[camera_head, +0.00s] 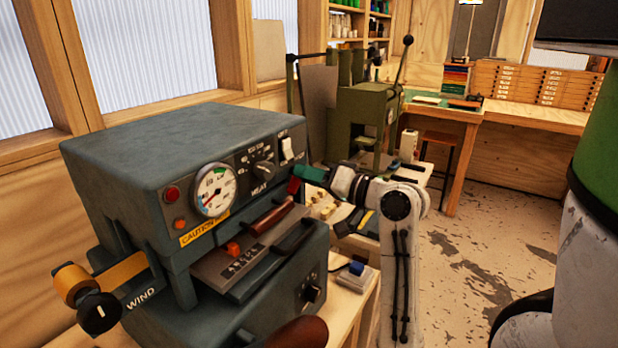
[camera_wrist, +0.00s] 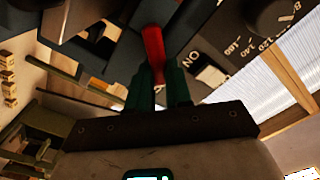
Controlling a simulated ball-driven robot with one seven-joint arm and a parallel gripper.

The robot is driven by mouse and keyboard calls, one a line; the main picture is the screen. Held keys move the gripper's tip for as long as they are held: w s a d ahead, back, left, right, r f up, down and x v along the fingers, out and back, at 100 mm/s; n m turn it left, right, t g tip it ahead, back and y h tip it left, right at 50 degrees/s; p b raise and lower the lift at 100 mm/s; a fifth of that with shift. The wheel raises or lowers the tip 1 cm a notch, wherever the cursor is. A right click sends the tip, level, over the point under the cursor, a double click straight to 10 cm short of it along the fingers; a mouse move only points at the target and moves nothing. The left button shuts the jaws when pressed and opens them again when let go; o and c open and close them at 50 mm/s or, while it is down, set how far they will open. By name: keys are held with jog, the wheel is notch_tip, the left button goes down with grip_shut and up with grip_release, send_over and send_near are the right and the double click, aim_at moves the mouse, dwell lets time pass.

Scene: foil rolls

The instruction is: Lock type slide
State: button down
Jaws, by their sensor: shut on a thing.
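The grey-blue foil press (camera_head: 180,140) stands on the bench at left in the head view. Its type slide (camera_head: 215,270), a metal plate with raised characters, lies in the front opening with a small orange block (camera_head: 232,248) on it. A dark red handle (camera_head: 271,217) is above the slide. My gripper (camera_head: 302,180) is at the press's right front edge, its dark green fingers shut on a red lever (camera_head: 293,185). In the wrist view the gripper (camera_wrist: 160,82) holds the red lever (camera_wrist: 153,45) between its fingertips. The lever's far end and mount are unclear.
The white switch (camera_wrist: 212,76) is close beside my fingers. A black bar handle (camera_head: 290,245) and a brown grip (camera_head: 297,332) project from the press front. A small box with a blue button (camera_head: 355,270) sits on the bench. Another green press (camera_head: 362,115) stands behind.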

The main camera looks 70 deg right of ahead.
jog(key=shift+f, duration=0.1)
jog(key=c, duration=1)
grip_release()
jog(key=shift+c, duration=0.2)
jog(key=shift+s, duration=0.15)
jog(key=b+v, duration=0.1)
jog(key=v, duration=0.9)
jog(key=shift+s+b, duration=0.3)
